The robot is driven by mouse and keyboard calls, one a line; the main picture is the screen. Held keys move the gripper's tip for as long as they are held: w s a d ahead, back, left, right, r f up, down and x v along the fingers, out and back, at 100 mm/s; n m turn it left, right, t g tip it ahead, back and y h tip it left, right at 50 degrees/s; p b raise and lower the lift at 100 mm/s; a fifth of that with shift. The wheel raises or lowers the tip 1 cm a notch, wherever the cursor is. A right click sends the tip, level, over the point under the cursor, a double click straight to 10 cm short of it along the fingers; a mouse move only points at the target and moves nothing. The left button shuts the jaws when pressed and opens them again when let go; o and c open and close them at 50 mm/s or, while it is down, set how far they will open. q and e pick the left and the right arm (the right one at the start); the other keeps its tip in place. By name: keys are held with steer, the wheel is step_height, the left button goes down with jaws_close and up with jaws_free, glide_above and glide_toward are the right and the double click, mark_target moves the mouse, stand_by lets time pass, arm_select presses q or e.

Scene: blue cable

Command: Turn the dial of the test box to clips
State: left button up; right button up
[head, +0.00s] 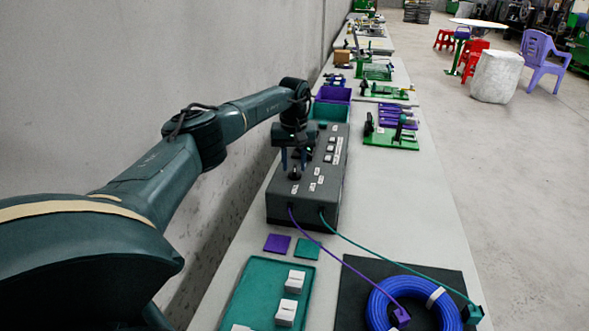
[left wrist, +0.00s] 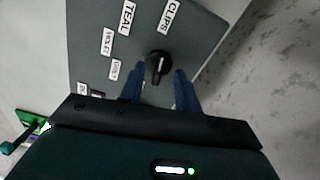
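The test box (head: 332,185) is a long dark grey box on the bench in the head view. Its black dial (head: 294,173) is on the near part of its top; it also shows in the left wrist view (left wrist: 158,66), close to the labels CLIPS (left wrist: 174,16) and TEAL (left wrist: 126,16). I cannot tell for sure which label the dial points at. My left gripper (head: 293,164) is over the dial, fingers pointing down. In the left wrist view its blue fingers (left wrist: 159,82) are spread on either side of the dial, with gaps showing. My right gripper is not in view.
Purple (head: 345,249) and teal (head: 324,223) leads run from the box to clips at a blue cable coil (head: 379,309) on a black mat (head: 352,292). A teal tray (head: 254,297) with white blocks lies in front. Bins (head: 331,110) stand behind the box. A wall is left.

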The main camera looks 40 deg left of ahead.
arm_select(q)
step_height(320, 180, up, 6)
steer(key=p, duration=0.4)
stand_by(0.5)
